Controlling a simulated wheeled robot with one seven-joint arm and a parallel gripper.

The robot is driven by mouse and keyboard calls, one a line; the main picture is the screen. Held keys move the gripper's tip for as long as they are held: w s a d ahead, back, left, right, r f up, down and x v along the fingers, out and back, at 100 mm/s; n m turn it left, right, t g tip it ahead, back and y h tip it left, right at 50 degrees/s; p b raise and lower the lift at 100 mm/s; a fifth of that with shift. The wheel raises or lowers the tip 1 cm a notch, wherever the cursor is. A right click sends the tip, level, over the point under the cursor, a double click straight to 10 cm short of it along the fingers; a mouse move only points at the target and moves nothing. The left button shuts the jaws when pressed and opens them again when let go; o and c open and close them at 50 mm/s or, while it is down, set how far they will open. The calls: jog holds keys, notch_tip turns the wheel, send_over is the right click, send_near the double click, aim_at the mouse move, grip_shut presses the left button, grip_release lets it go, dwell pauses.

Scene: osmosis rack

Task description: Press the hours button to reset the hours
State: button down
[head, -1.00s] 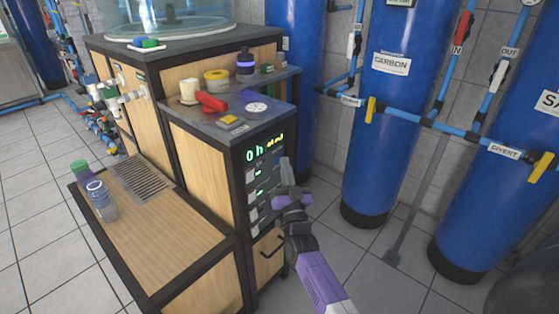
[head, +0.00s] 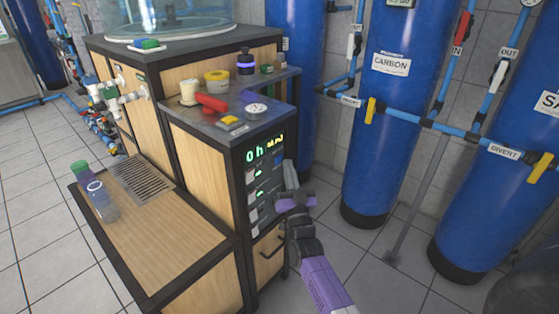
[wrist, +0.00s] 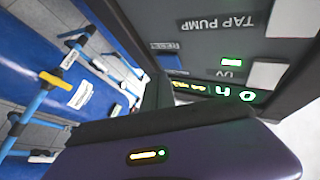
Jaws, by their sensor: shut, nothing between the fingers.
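The dark control panel (head: 262,185) on the front of the wooden cabinet has a green "0 h" display (head: 254,154) at its top and several switches and lights below. No button labelled hours is readable. My gripper (head: 288,168) is shut and empty at the panel's right edge; its fingers (wrist: 157,92) point toward the panel near the reset button. I cannot tell whether they touch the panel.
The cabinet top (head: 195,122) holds a red-handled item, tape rolls and small bottles. A lower wooden bench (head: 165,235) with a bottle stands at left. Tall blue tanks (head: 385,120) with pipes and yellow valves stand at right. The tiled floor between cabinet and tanks is clear.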

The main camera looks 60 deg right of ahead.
jog(key=s, duration=0.2)
jog(key=s+a+p, duration=0.1)
jog(key=s, duration=0.1)
jog(key=shift+s+a, duration=0.1)
jog(key=shift+s, duration=0.3)
dwell(0.9)
